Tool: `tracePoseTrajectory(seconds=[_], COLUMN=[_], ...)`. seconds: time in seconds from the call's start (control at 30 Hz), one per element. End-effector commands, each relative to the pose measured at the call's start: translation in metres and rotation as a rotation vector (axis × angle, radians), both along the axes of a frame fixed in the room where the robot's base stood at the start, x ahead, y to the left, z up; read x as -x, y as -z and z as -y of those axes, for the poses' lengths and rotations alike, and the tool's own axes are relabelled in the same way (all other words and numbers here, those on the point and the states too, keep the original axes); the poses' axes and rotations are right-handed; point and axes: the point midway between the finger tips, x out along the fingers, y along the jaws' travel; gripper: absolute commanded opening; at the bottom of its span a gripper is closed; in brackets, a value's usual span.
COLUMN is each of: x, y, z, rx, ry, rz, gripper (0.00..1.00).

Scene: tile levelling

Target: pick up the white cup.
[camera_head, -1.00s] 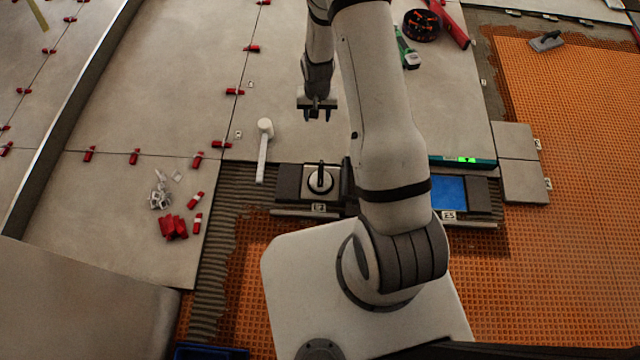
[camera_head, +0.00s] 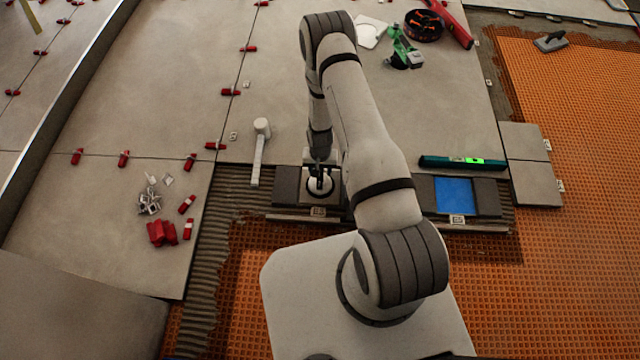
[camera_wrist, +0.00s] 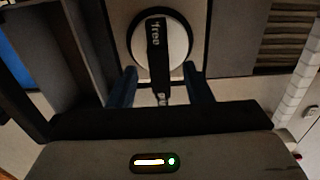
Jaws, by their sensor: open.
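The white cup (camera_head: 320,189) is a round white disc with a black bar handle on top, sitting in a dark-sided holder (camera_head: 287,186) in the head view. In the wrist view, the white cup (camera_wrist: 140,46) shows its black handle, marked "free", running toward me. My gripper (camera_head: 320,168) is right above the cup in the head view and hides part of it. In the wrist view, the two dark fingers of my gripper (camera_wrist: 161,76) are apart, one on each side of the handle's near end. I cannot tell whether they touch it.
A white mallet (camera_head: 260,150) lies left of the holder. A second dark holder with a blue pad (camera_head: 454,194) stands to the right, with a green-lit level (camera_head: 462,162) behind it. Red wedges (camera_head: 162,233) and white clips (camera_head: 149,202) lie on the tiles at left.

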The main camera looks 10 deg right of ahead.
Motion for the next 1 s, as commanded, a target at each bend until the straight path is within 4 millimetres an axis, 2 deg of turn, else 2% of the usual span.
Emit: tracePoseTrajectory(seconds=[0.03, 0.13, 0.4, 0.93, 1.0], x=[0.0, 0.001, 0.0, 0.0, 0.0], y=[0.014, 0.026, 0.026, 0.026, 0.026], z=[0.001, 0.001, -0.001, -0.001, -0.001], rx=[0.0, 0.0, -0.001, -0.001, -0.001], ry=[0.0, 0.0, -0.002, -0.002, -0.002], rz=[0.0, -0.001, 0.001, 0.001, 0.001], gripper=[0.45, 0.45, 0.45, 0.01, 0.0])
